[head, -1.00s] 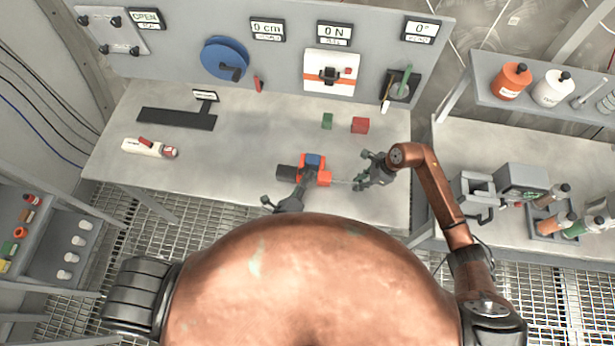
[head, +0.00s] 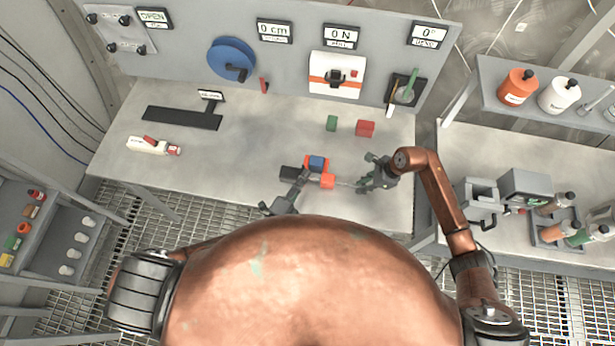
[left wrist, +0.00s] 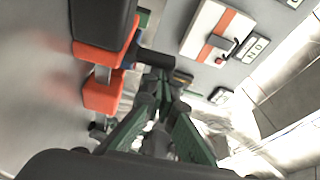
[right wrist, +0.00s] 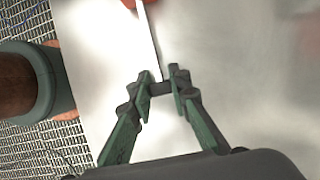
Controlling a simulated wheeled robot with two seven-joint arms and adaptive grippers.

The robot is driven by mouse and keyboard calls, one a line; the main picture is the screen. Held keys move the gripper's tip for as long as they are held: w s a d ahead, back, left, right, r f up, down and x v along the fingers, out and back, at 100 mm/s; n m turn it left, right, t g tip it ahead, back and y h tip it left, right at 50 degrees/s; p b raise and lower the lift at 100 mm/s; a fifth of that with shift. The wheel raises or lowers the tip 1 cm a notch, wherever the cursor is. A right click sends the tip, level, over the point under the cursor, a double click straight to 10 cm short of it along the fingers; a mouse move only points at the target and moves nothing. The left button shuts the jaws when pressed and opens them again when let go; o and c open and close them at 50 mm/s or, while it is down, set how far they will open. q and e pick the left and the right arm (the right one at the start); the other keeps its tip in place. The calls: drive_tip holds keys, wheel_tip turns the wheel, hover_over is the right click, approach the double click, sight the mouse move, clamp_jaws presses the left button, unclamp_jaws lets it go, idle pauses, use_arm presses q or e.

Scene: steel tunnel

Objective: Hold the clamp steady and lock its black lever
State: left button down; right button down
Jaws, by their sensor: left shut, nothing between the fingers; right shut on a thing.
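The clamp (head: 327,181) lies on the bench in the head view, with orange jaws, a dark grip (head: 289,173), a blue part on top and a thin steel bar. In the left wrist view its orange jaws (left wrist: 102,95) and dark body are close. A black stub, perhaps the lever (left wrist: 155,62), sticks out beside my left gripper (left wrist: 166,92). That gripper is shut and empty; contact with the stub is unclear. My right gripper (right wrist: 160,88) is shut on a dark piece at the end of the clamp's bar (right wrist: 149,40); in the head view it is right of the clamp.
A green block (head: 332,123) and a red block (head: 366,128) stand behind the clamp. A white-and-red tube (head: 153,146) and a black T-shaped plate (head: 182,118) lie to the left. A panel with a blue wheel (head: 231,59) closes the back. The bench between is clear.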

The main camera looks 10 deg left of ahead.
use_arm(q)
drive_tip(key=shift+a+n+t, duration=0.3)
drive_tip(key=shift+n, duration=0.5)
drive_tip(key=shift+s, duration=0.1)
drive_tip(key=v, duration=0.6)
drive_tip(key=f+v, duration=0.1)
drive_tip(key=v, duration=0.2)
drive_tip(key=shift+s+d+f, duration=0.1)
drive_tip(key=shift+s, duration=0.25)
use_arm(e)
drive_tip(key=c, duration=1.7)
unclamp_jaws()
drive_tip(key=shift+c, duration=0.2)
